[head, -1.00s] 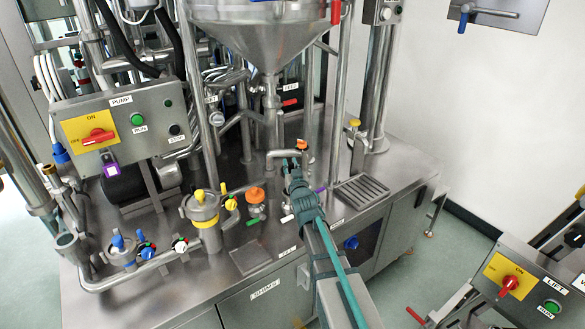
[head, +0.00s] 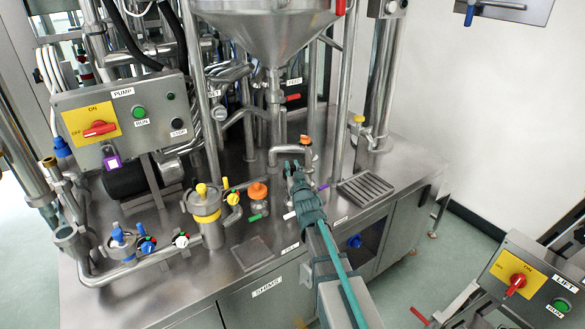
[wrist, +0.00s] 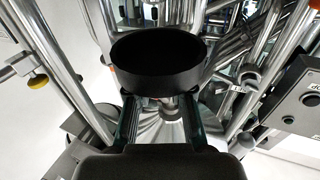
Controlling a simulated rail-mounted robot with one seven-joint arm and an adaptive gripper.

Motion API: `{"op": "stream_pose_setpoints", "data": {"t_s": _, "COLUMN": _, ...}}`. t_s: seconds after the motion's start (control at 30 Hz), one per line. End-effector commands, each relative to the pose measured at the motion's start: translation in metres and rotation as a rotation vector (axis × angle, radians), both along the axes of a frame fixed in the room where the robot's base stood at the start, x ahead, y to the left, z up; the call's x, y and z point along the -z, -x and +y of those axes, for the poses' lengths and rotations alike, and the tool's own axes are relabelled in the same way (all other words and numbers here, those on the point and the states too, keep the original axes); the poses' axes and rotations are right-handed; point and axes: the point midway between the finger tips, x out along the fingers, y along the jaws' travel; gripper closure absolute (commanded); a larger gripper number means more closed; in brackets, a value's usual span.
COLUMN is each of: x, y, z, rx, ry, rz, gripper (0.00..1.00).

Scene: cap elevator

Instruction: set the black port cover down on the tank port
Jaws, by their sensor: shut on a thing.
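The black port cover (wrist: 157,62) is a round, dark disc with a raised rim. In the wrist view it sits between the tips of my gripper's two fingers, and my gripper (wrist: 160,108) is shut on it. In the head view my gripper (head: 291,168) is above the steel bench, just left of the orange-handled valve and below the funnel outlet. The cover is hard to make out there, largely hidden by the gripper. I cannot pick out the tank port with certainty; the cover and gripper block much of the area beyond them.
A large steel funnel (head: 268,32) hangs above the bench on posts. The orange-handled valve (head: 305,140) and its bent pipe stand close to my gripper. A yellow-topped canister (head: 207,213) and an orange-capped fitting (head: 258,196) stand left. A ribbed drain tray (head: 368,188) lies right.

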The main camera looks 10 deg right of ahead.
Motion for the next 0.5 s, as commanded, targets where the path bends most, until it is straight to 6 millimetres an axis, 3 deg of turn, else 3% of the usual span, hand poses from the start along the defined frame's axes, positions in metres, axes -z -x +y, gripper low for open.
{"op": "stream_pose_setpoints", "data": {"t_s": 0.2, "x": 0.022, "y": 0.0, "z": 0.0, "rx": 0.0, "ry": 0.0, "rz": 0.0, "gripper": 1.0}}
{"op": "stream_pose_setpoints", "data": {"t_s": 0.5, "x": 0.029, "y": 0.0, "z": 0.0, "rx": 0.0, "ry": 0.0, "rz": 0.0, "gripper": 1.0}}
